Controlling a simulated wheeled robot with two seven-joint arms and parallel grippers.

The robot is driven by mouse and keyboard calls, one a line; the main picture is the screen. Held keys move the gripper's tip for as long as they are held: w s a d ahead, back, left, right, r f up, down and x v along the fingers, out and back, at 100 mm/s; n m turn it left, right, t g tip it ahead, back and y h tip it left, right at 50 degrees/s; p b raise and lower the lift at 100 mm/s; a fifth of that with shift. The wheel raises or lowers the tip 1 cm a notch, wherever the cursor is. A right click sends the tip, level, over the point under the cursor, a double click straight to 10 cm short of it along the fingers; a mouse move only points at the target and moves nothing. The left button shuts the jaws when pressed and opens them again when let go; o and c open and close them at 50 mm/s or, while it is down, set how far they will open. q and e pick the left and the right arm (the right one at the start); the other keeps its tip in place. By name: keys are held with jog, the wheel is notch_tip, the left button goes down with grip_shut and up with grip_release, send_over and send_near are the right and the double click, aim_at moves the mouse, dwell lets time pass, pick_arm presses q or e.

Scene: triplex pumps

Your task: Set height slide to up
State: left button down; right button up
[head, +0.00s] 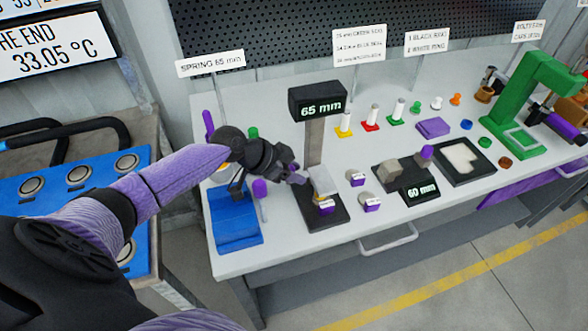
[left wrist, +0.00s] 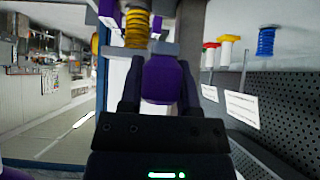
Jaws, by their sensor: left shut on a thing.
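The height gauge stands on the bench with a black display (head: 318,104) reading 65 mm, a grey post (head: 315,143) and a black base (head: 322,214). My left gripper (head: 294,174) is at the left side of the post, above the base. In the left wrist view my left gripper (left wrist: 160,88) is shut on a purple knob (left wrist: 163,82), apparently the height slide's handle. A grey piece (left wrist: 164,48) shows just beyond the knob, and a yellow spring (left wrist: 136,30) is beside it. In the head view the knob is mostly hidden by my gripper. My right gripper is not in view.
Small labelled purple-and-white pieces (head: 372,204) lie right of the gauge. A second gauge display (head: 421,191) reads 60 mm. A sign (head: 211,63) reads SPRING 65 mm.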

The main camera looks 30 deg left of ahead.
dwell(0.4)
pick_arm(q)
notch_tip(320, 180, up, 7)
jog(key=p, duration=0.5)
jog(key=shift+w+r+p, duration=0.1)
jog(key=shift+r+p, duration=0.05)
jog(key=shift+p, duration=0.15)
jog(key=shift+c, duration=1.6)
grip_release()
jog(key=p+v, duration=0.1)
jog(key=v, duration=0.9)
jog(key=shift+f, duration=0.2)
